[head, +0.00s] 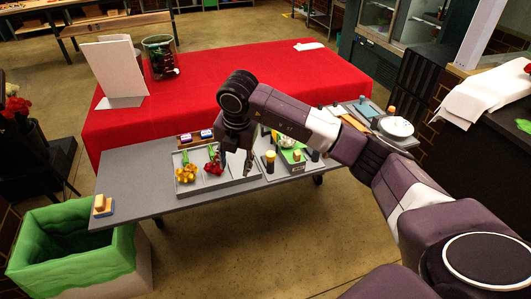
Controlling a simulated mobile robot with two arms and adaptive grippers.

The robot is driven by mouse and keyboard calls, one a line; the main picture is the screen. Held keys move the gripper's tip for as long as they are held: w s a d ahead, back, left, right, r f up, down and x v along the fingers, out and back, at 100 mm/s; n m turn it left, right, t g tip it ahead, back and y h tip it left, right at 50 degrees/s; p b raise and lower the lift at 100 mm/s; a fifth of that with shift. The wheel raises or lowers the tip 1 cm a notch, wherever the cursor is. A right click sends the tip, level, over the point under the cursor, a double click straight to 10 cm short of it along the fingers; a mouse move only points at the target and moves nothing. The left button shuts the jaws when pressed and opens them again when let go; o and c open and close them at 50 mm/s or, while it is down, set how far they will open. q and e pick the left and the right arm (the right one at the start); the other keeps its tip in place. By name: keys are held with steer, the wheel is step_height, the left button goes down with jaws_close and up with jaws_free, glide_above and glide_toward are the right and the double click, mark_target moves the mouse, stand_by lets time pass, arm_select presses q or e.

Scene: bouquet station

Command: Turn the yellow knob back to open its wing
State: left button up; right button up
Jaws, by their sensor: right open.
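A small fixture with a green top (291,157) stands on the grey table, right of the tray. A yellow knob (297,155) seems to sit on it. A yellow-topped dark post (269,157) stands just left of it; I cannot tell which of the two is the task's knob. The wings are too small to make out. My right gripper (237,166) points down over the tray's right part, left of the fixture and apart from it. It is open, with nothing seen between its fingers. My left gripper is not in view.
The grey tray (214,192) holds a yellow flower (186,173) and a red flower (213,167). A wooden-topped block (103,205) lies at the left table end, by a green-lined bin (70,250). A red-covered table (200,95) stands behind.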

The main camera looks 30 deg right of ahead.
mark_target(270, 154)
steer(key=d+r+m+h, duration=0.3)
steer(key=d+r+h, duration=0.15)
steer(key=d, duration=0.55)
steer(key=shift+y, duration=0.25)
steer(key=p+x, duration=0.1)
steer(key=x, duration=0.2)
steer(key=p+x, duration=0.1)
steer(key=x, duration=0.3)
steer(key=shift+s+f, duration=0.2)
steer(key=shift+a, duration=0.1)
jaws_close()
steer(key=shift+n, duration=0.3)
